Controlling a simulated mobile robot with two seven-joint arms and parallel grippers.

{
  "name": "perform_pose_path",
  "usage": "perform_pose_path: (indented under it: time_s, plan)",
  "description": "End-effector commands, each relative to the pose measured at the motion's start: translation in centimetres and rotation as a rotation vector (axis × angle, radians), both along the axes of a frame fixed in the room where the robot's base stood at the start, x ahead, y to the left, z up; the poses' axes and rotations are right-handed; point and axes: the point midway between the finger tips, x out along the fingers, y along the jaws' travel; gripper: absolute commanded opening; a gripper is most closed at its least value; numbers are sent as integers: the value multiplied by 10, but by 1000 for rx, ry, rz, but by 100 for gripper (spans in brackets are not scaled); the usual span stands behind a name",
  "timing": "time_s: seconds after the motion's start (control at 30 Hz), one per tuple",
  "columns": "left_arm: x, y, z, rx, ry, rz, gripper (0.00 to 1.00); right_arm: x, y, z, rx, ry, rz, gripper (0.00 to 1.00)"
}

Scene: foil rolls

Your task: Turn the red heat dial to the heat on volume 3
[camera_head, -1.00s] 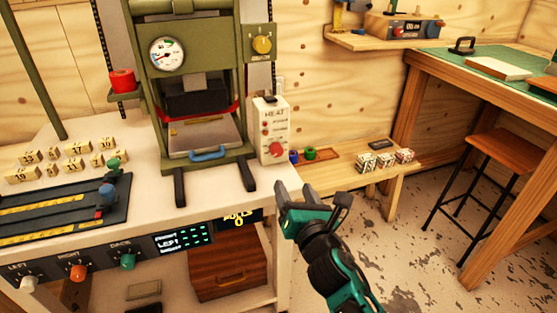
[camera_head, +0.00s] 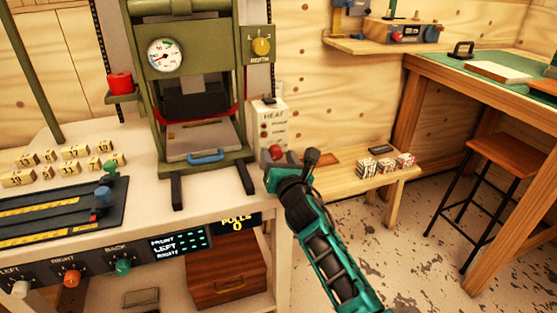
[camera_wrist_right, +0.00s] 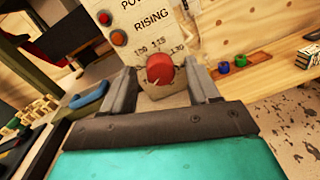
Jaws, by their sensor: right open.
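The white heat box (camera_head: 268,127) stands at the right end of the bench, beside the green press. Its red heat dial (camera_head: 276,152) shows just past my right gripper (camera_head: 287,160). In the right wrist view the red dial (camera_wrist_right: 160,68) sits between the two open fingertips (camera_wrist_right: 160,86), with numbers such as 115 and 130 printed around it. I cannot tell whether the fingers touch it. The dial's pointer mark is not clear. My left gripper is not in view.
The green press (camera_head: 200,80) with its blue handle (camera_head: 206,156) stands left of the box. A low wooden shelf (camera_head: 350,180) holding small patterned blocks (camera_head: 385,165) lies to the right. A stool (camera_head: 500,150) stands farther right.

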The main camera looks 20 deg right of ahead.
Motion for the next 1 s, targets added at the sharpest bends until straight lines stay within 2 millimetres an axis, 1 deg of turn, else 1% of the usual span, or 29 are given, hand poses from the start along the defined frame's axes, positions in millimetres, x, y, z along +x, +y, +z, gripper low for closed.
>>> perform_pose_path:
  time_s: [0.1, 0.33, 0.9, 1.0]
  plan:
    - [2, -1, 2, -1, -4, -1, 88, 4, 0, 0, 1, -1, 1, 60]
    - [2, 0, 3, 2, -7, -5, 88, 4, 0, 0, 1, 0, 1, 60]
    - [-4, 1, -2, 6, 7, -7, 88, 3, 0, 0, 1, 0, 0, 6]
    - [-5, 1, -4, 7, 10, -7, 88, 3, 0, 0, 2, 0, 0, 4]
